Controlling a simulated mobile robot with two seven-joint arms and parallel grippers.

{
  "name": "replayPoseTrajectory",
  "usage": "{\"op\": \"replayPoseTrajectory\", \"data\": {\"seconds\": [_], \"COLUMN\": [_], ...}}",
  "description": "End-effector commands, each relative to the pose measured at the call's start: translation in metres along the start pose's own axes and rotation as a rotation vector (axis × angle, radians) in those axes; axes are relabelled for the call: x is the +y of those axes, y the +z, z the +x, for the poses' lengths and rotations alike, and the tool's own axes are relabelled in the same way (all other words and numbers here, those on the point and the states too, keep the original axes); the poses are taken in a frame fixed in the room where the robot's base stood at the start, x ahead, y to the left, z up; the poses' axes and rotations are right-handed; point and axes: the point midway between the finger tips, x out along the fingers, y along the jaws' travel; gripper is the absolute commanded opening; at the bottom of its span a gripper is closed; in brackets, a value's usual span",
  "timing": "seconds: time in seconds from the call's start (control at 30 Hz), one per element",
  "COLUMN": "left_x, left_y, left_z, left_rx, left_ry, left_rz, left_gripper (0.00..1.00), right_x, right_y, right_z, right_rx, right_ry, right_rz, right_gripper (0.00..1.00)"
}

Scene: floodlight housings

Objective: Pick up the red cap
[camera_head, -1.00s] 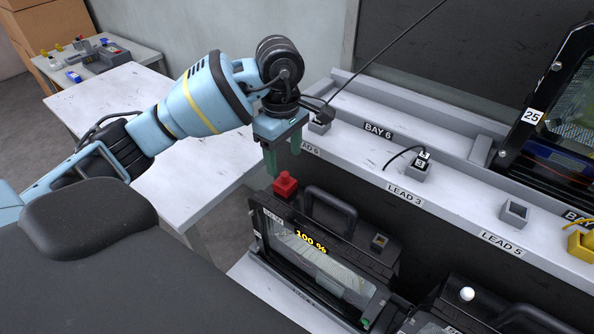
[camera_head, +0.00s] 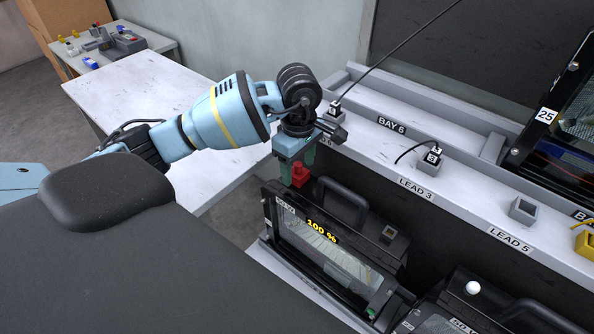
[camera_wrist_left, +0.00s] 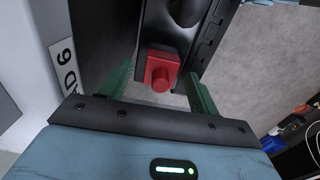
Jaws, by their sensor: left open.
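The red cap (camera_head: 299,174) sits on the top left corner of a black floodlight housing (camera_head: 330,247) whose display reads 100 %. My left gripper (camera_head: 297,168) is over the cap, pointing down, with its green fingers apart. In the left wrist view the red cap (camera_wrist_left: 161,73) lies between the two open fingers (camera_wrist_left: 160,88), and no finger clearly touches it. In the head view the fingers partly hide the cap. My right gripper is not in view.
A grey shelf with lead labels (camera_head: 417,189) runs behind the housing, with small grey sockets (camera_head: 523,209) on it. A second housing (camera_head: 480,305) stands to the right. A handle (camera_head: 345,203) rises close to the cap. A white table (camera_head: 150,105) is at left.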

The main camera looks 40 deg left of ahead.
Motion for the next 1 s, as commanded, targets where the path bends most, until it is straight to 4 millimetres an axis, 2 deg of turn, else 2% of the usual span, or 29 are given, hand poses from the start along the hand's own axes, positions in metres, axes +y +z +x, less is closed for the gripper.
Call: {"op": "replayPoseTrajectory", "data": {"seconds": [0.1,0.37,0.77,1.0], "left_x": [-0.0003,-0.0002,-0.0002,-0.0001], "left_y": [-0.0001,-0.0001,-0.0002,-0.0004], "left_z": [0.0104,0.0125,0.012,0.0109], "left_rx": [0.001,0.0,0.001,0.001], "left_ry": [-0.002,-0.001,0.0,0.0], "left_rz": [-0.001,0.0,0.0,0.0], "left_gripper": [0.62,0.62,0.1,0.1], "right_x": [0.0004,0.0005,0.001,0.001], "right_y": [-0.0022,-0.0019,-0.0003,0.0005], "right_z": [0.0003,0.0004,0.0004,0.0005], "right_rx": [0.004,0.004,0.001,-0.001], "right_ry": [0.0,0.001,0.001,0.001], "right_rz": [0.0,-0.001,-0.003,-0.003], "right_gripper": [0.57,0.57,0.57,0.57]}}
